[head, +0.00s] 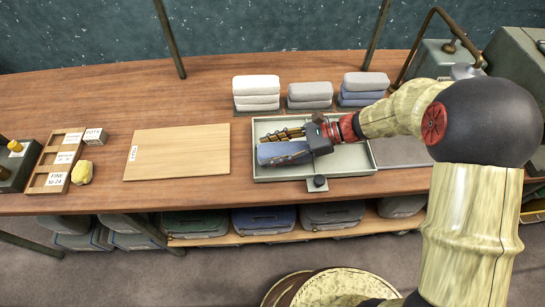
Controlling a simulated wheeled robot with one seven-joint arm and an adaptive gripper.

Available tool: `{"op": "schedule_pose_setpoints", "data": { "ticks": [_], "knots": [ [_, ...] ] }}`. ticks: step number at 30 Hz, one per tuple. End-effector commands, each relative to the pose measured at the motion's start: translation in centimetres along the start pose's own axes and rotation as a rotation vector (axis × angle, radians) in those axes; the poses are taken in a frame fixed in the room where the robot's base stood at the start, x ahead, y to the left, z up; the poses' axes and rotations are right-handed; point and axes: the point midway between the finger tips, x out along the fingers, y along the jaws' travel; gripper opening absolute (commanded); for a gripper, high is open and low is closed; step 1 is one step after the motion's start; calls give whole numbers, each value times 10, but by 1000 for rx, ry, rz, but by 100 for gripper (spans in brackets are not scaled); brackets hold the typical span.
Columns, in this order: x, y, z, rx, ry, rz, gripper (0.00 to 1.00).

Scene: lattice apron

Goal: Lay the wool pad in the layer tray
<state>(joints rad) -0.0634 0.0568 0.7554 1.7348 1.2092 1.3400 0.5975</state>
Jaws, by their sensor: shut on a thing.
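My gripper (284,143) reaches in from the right, low over the tray. It is shut on a blue-grey pad (283,154), which I take to be the wool pad. The pad is over the left half of the tray, inside its outline. I cannot tell whether it touches the tray floor. My gripper and arm hide part of the tray.
Behind the tray stand folded stacks: white (256,90), grey (310,95) and grey over blue (364,88). A wooden board (177,152) lies to the left. Further left are a compartment box (56,160) and a yellow lump (82,172). A dark knob (319,182) sits at the tray's front edge.

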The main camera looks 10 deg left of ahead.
Motion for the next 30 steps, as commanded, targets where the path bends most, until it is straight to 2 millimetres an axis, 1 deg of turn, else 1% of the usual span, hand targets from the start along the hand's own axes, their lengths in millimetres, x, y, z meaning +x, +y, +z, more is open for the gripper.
{"op": "schedule_pose_setpoints", "data": {
  "ticks": [1,3,5,13,17,18,21,30],
  "knots": [
    [5,1,-13,3,0,1,21],
    [9,1,-22,2,0,1,21],
    [10,2,-27,2,0,1,21],
    [10,2,-25,2,0,1,21],
    [11,2,-28,3,0,1,21],
    [11,2,-28,2,0,1,47],
    [11,2,-28,2,0,1,52],
    [10,2,-27,1,0,1,52]
  ]
}}
